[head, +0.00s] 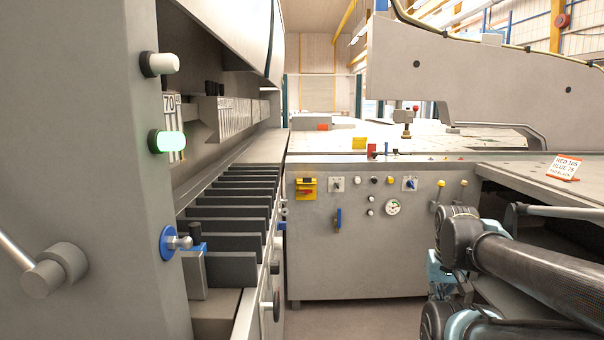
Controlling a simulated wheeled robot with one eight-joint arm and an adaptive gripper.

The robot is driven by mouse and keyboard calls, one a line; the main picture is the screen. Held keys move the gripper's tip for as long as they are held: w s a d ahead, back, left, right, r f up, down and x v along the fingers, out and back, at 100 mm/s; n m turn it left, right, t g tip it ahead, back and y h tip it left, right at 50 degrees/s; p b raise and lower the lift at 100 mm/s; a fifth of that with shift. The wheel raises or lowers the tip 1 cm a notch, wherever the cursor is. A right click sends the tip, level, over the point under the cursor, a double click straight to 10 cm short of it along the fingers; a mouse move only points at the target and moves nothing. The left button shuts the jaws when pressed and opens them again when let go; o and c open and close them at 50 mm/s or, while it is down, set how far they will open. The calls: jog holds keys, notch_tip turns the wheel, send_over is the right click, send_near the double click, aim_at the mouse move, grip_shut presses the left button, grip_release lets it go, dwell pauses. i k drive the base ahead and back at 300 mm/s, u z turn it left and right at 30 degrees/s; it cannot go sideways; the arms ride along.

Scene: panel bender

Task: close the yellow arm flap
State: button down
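A small upright yellow plate (359,143) stands at the back edge of the grey cabinet's top, left of a red piece; it may be the yellow flap, but I cannot tell for sure. A yellow box with a red part (306,188) is on the cabinet front at the left. Two yellow-tipped levers (440,184) stick out at the front's right. My dark arm links with light blue joints are at the lower right, apart from all of these. I cannot make out my gripper's fingers.
The grey control cabinet (345,260) stands ahead with a gauge and knobs. A large grey machine column (90,120) is close on the left, beside a row of dark slats (235,225). A sign (564,167) stands on the right table. Floor (355,318) shows clear before the cabinet.

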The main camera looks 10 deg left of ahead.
aim_at(307, 184)
jog(key=u, duration=0.05)
jog(key=i, duration=1)
jog(key=z, duration=0.05)
